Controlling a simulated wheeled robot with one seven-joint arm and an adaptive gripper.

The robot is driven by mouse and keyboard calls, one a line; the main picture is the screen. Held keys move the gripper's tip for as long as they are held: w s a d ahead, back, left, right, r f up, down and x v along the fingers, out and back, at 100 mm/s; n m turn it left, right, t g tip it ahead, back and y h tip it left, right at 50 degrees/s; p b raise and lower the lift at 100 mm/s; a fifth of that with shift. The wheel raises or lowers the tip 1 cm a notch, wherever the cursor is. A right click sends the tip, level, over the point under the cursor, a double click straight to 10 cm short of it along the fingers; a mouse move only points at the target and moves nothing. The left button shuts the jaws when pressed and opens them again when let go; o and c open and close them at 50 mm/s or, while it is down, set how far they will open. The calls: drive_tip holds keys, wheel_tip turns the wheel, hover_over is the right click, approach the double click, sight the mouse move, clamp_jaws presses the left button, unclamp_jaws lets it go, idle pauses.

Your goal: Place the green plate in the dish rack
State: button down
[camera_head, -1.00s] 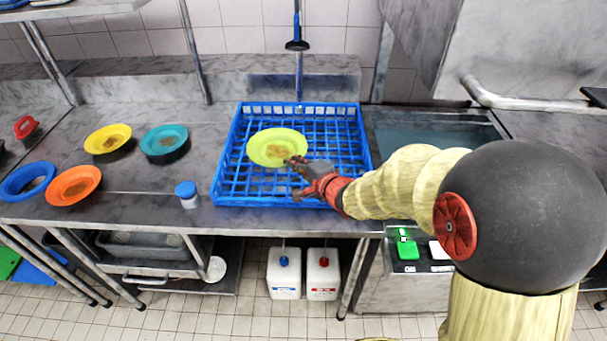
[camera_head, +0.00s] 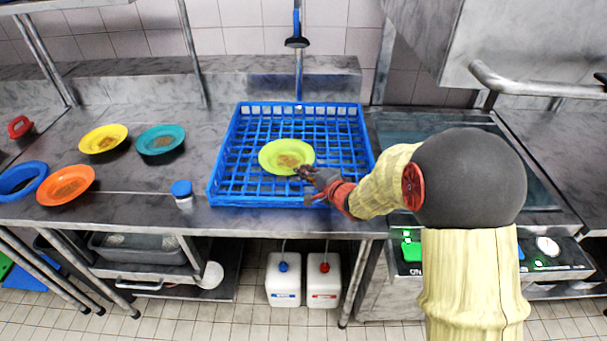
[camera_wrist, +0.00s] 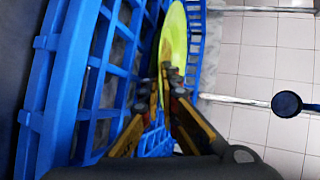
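The green plate (camera_head: 286,156) is yellow-green with a brownish patch in its middle. It is over the blue dish rack (camera_head: 232,180), inside the rack's outline in the head view. My gripper (camera_head: 301,171) is at the plate's near right rim. In the wrist view the fingers (camera_wrist: 172,88) come together on the rim of the plate (camera_wrist: 174,42), which shows nearly edge-on. The rack's blue lattice wall (camera_wrist: 62,90) fills the left of that view. Whether the plate touches the rack floor cannot be told.
A yellow plate (camera_head: 103,138), a teal plate (camera_head: 160,139), an orange plate (camera_head: 66,184) and a blue plate (camera_head: 22,181) sit on the counter at left. A sprayer (camera_head: 297,42) hangs behind.

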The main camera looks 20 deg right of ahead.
drive_tip(key=c, duration=2.5)
unclamp_jaws()
drive_tip(key=shift+f, duration=0.1)
drive_tip(key=shift+c, duration=0.2)
drive_tip(key=o, duration=0.5)
